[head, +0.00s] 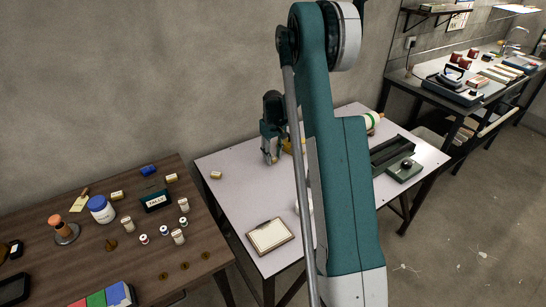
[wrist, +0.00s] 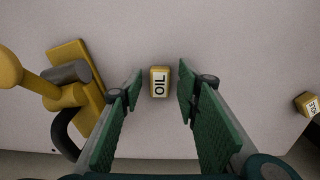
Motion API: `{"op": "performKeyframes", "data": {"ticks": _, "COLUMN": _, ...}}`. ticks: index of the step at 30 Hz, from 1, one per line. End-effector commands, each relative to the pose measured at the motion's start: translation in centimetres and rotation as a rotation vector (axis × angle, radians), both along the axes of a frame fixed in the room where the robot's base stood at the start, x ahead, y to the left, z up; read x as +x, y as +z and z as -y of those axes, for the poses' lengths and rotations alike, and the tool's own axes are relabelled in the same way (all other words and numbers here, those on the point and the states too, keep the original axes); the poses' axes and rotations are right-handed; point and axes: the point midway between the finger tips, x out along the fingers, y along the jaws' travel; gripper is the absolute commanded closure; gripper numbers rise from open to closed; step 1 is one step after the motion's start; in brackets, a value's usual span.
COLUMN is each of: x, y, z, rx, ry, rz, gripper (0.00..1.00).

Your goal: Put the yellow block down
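A yellow block (wrist: 159,82) with a white label reading "OIL" shows in the wrist view, seemingly resting on the pale tabletop. My gripper (wrist: 160,90) is open, with a green-padded finger on each side of the block and a visible gap at both sides. In the head view my gripper (head: 271,158) points down over the far left part of the white table (head: 235,205). The block between the fingers cannot be made out clearly there. A second yellow labelled block (wrist: 308,104) lies at the right edge of the wrist view; a similar one (head: 215,175) is left of my gripper in the head view.
A yellow object with a grey cylinder (wrist: 75,90) stands close left of the fingers in the wrist view. A clipboard (head: 270,236) and a dark tray (head: 390,153) lie on the white table. A cluttered brown table (head: 130,240) stands at left.

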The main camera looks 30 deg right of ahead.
Motion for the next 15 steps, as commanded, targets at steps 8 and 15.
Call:
{"op": "performKeyframes", "data": {"ticks": 8, "x": 0.0, "y": 3.5, "z": 0.0, "rx": 0.0, "ry": 0.0, "rz": 0.0, "gripper": 0.68}}
{"op": "performKeyframes", "data": {"ticks": 15, "x": 0.0, "y": 7.4, "z": 0.0, "rx": 0.0, "ry": 0.0, "rz": 0.0, "gripper": 0.68}}
